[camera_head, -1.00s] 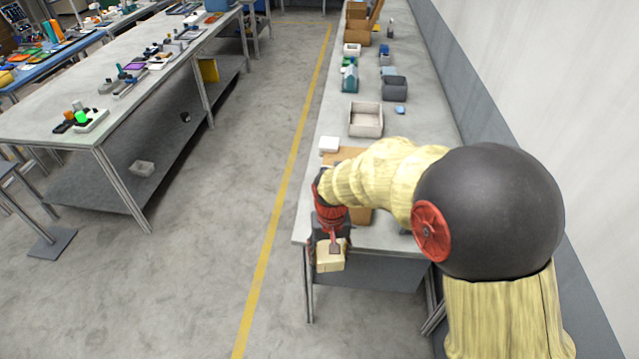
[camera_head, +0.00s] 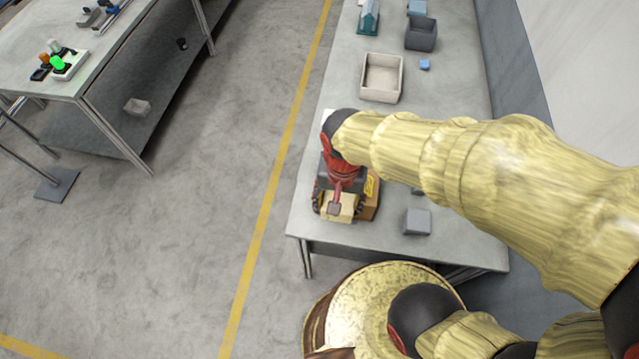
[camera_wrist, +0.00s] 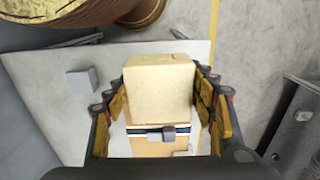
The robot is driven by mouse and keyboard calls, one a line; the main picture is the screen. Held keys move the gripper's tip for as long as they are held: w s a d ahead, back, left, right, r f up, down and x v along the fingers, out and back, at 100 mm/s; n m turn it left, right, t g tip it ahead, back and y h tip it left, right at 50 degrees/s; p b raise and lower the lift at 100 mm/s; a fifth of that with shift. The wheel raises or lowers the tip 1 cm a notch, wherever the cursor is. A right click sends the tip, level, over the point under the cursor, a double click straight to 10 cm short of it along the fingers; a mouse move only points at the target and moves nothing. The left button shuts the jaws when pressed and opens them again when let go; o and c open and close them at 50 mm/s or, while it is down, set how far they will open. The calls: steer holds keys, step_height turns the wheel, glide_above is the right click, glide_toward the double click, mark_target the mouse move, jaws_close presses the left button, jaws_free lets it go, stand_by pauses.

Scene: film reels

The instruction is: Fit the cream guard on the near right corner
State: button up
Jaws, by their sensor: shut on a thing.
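The cream guard (camera_wrist: 158,88) fills the middle of the wrist view as a pale block. My gripper (camera_wrist: 162,100) is shut on it, with one finger along each side. In the head view the guard (camera_head: 340,207) shows below my red wrist, over the left near part of the table. A brown carton (camera_head: 370,205) is partly hidden behind my gripper, close to the guard. In the wrist view the carton (camera_wrist: 150,146) shows below the guard, with a dark and white band across it. I cannot tell whether guard and carton touch; the carton's near right corner is not clearly visible.
A small grey block (camera_head: 417,221) lies on the table (camera_head: 450,190) to the right of the carton. A beige open tray (camera_head: 382,78) and a dark grey bin (camera_head: 421,33) stand farther back. The table's near edge is close to the guard.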

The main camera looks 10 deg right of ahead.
steer(key=w+a+f, duration=0.1)
steer(key=w+f, duration=0.1)
steer(key=w, duration=0.1)
steer(key=w+a+f, duration=0.1)
steer(key=w+f, duration=0.2)
steer(key=w, duration=0.1)
steer(key=w+a+f+b, duration=0.1)
steer(key=w+f, duration=0.2)
steer(key=shift+w+f, duration=0.1)
steer(key=shift+w, duration=0.1)
steer(key=shift+w+f, duration=0.15)
steer(key=shift+f, duration=1.6)
steer(key=shift+f, duration=0.15)
steer(key=shift+f+b, duration=0.35)
steer(key=shift+b, duration=0.05)
steer(key=shift+f, duration=0.15)
steer(key=o, duration=1.1)
steer(key=shift+o, duration=0.3)
